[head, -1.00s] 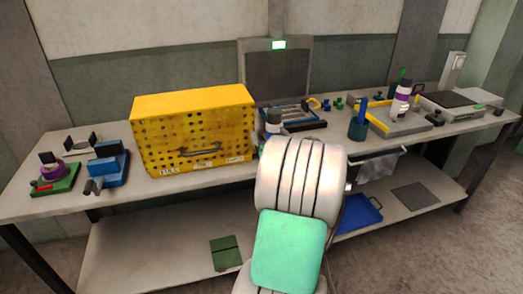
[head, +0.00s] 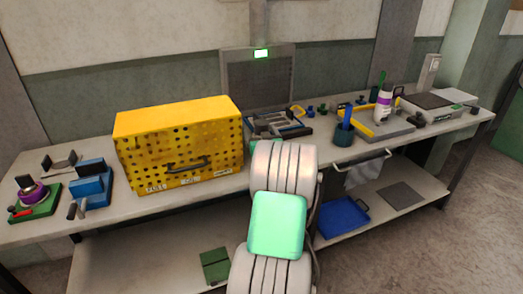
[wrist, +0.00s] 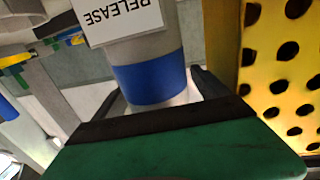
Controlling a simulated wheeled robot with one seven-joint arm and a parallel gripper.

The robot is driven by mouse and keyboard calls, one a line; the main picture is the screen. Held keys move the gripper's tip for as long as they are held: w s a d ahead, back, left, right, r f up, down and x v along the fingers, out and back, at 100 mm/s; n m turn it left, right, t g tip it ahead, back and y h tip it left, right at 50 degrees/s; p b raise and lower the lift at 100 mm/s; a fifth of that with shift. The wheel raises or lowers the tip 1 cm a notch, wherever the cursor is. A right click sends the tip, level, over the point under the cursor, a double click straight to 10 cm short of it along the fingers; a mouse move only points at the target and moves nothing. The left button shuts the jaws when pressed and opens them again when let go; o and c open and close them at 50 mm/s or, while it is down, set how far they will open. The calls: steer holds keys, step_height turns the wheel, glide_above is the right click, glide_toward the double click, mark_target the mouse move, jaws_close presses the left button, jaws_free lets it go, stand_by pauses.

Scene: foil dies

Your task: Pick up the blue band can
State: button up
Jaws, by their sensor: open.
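The blue band can (wrist: 150,80) is close up in the wrist view, grey with a wide blue band and a white label reading RELEASE, upside down in this view. My gripper (wrist: 155,88) is open, with a dark finger on each side of the can's lower part. Whether either finger touches it I cannot tell. In the head view my arm hides the can and most of my gripper.
A yellow perforated box (head: 180,145) stands left of my arm on the workbench (head: 215,193); its holed side shows close on the right in the wrist view (wrist: 285,65).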

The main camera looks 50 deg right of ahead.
jaws_close()
stand_by(0.8)
steer(key=shift+r, duration=0.1)
